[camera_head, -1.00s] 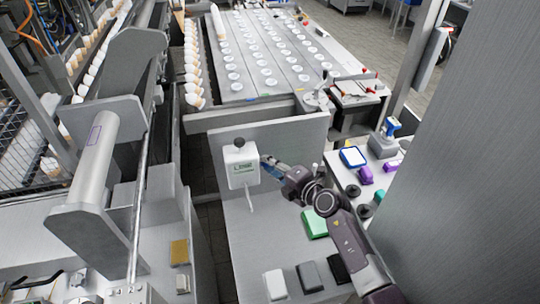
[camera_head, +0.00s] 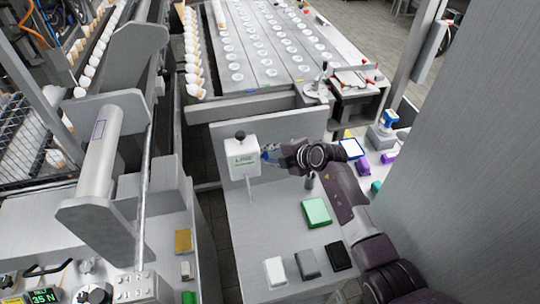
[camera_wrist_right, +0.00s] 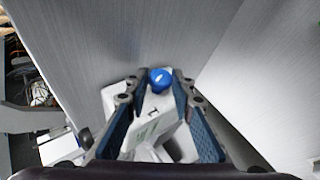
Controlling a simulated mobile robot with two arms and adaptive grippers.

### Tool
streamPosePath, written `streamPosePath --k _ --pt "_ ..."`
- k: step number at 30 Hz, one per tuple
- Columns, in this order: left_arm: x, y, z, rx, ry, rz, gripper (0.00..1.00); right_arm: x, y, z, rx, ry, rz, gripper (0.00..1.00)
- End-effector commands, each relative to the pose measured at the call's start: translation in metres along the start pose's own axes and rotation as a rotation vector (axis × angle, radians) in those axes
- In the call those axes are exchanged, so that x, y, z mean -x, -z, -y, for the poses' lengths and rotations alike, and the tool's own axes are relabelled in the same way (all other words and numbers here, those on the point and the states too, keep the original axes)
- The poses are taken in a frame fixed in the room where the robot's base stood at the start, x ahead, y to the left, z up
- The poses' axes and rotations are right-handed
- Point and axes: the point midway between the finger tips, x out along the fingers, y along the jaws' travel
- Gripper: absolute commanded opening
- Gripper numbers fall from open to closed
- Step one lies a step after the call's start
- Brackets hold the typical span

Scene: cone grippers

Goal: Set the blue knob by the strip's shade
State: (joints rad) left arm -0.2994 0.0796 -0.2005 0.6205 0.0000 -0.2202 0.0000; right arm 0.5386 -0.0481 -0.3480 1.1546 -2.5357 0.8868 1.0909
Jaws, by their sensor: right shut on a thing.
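A white box (camera_head: 243,157) with a dark knob on top and a small green-lettered label stands against a grey upright panel. The blue knob (camera_wrist_right: 160,78) is on the box, on its right side in the head view. My right gripper (camera_head: 272,155) reaches it from the right. In the wrist view its two blue-padded fingers (camera_wrist_right: 160,98) are on either side of the knob, shut on it. A thin pale strip or stem (camera_head: 249,187) hangs below the box; its shade is too small to judge. My left gripper is not in view.
A green block (camera_head: 316,212) lies on the grey bench below my right arm. White (camera_head: 275,271), grey (camera_head: 307,264) and black (camera_head: 338,256) blocks stand near its front edge. Purple and blue items lie at the right. The bench left of the green block is clear.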

Motion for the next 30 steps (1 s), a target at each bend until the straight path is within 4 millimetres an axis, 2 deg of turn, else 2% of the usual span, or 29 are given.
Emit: streamPosePath --k 14,15,19,30 --pt "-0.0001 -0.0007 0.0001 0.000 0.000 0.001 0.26 -0.0007 0.0008 0.0023 -0.007 0.017 -0.005 0.00" --pt "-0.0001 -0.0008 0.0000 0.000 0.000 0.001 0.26 -0.0007 0.0008 0.0023 -0.007 0.017 -0.005 0.25" --pt "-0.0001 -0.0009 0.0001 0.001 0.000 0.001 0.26 -0.0006 0.0006 0.0017 -0.006 0.016 -0.004 0.40" --pt "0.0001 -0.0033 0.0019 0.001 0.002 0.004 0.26 0.0027 -0.0003 0.0002 -0.005 0.013 -0.003 0.40"
